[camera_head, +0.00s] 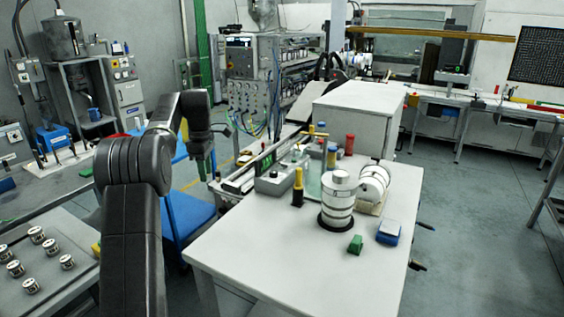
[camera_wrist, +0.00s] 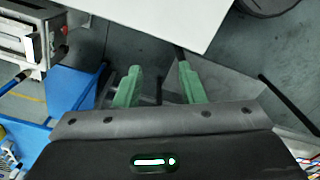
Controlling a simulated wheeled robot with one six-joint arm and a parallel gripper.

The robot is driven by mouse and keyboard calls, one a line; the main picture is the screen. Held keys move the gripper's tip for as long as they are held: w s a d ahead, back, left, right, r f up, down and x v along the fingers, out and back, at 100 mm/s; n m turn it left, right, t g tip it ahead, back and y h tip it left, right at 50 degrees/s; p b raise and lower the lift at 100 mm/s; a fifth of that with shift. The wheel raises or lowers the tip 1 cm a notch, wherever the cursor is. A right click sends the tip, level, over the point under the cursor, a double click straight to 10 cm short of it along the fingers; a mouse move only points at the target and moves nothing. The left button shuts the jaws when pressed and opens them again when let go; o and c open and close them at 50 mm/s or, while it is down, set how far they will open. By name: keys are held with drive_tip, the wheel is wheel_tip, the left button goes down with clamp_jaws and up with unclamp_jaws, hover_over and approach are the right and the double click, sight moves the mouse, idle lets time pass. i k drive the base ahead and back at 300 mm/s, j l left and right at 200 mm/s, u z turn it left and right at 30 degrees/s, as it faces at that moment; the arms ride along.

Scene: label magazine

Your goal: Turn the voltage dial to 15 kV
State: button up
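No dial marked in kV can be read in either view. A small grey box (camera_head: 272,182) with a dark round knob (camera_head: 273,173) on top stands at the back left of the white table in the head view; I cannot tell whether this is the voltage dial, and its setting is too small to read. My gripper (camera_head: 207,168) hangs pointing down left of the table, apart from the box. In the wrist view my gripper (camera_wrist: 158,75) has its green fingers spread, with nothing between them.
The white table (camera_head: 300,258) holds a white banded cylinder (camera_head: 338,205), a yellow-and-black item (camera_head: 298,188), a green block (camera_head: 355,244) and a blue block (camera_head: 389,233). A large white box (camera_head: 355,115) stands behind. A blue surface (camera_head: 185,215) lies below my arm. The table's front is clear.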

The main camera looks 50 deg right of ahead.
sight(273, 174)
drive_tip(key=i+z, duration=0.7)
drive_tip(key=i, duration=0.25)
drive_tip(key=i+j+z, duration=0.25)
drive_tip(key=i+z, duration=0.15)
drive_tip(key=z, duration=0.15)
drive_tip(key=i, duration=0.05)
